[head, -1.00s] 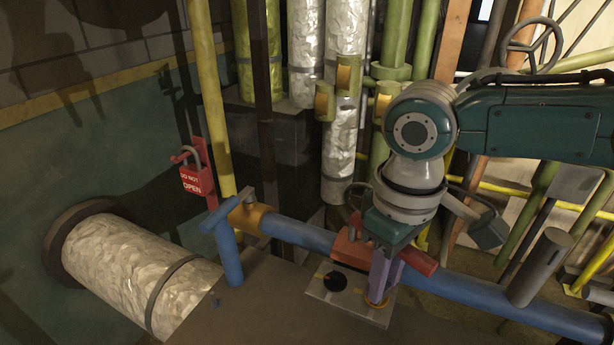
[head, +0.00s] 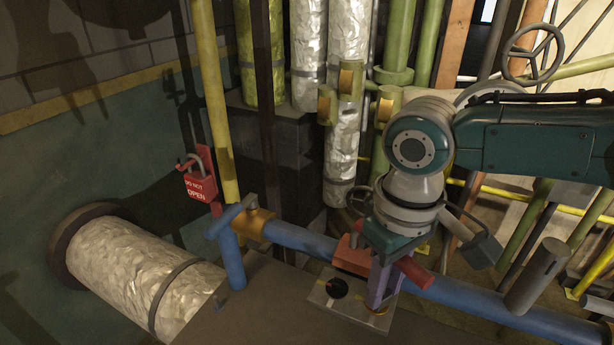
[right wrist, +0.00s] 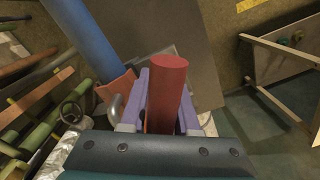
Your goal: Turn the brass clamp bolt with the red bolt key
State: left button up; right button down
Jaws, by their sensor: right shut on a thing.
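My right gripper (head: 378,299) points down with purple fingers over a pale plate (head: 335,303) beside the blue pipe. It is shut on the red bolt key (head: 413,272), whose thick red bar sticks out to the right of the fingers. In the right wrist view the red bolt key (right wrist: 168,85) stands between the purple fingers, its round end towards the camera. My left gripper is not in view.
The blue pipe (head: 460,302) runs behind the gripper, with an orange-red block (head: 350,258) and a brass collar (head: 253,224) on it. A red padlock (head: 200,186) hangs by the yellow pipe. Vertical pipes crowd the back.

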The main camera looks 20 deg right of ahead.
jog(key=shift+r+m, duration=0.1)
jog(key=shift+m, duration=0.2)
jog(key=shift+p, duration=0.35)
jog(key=shift+m, duration=0.3)
jog(key=shift+a+m+p, duration=0.1)
jog(key=shift+m+p, duration=0.3)
jog(key=shift+p, duration=0.05)
jog(key=shift+m+p, duration=0.4)
jog(key=shift+m, duration=0.3)
dwell(0.3)
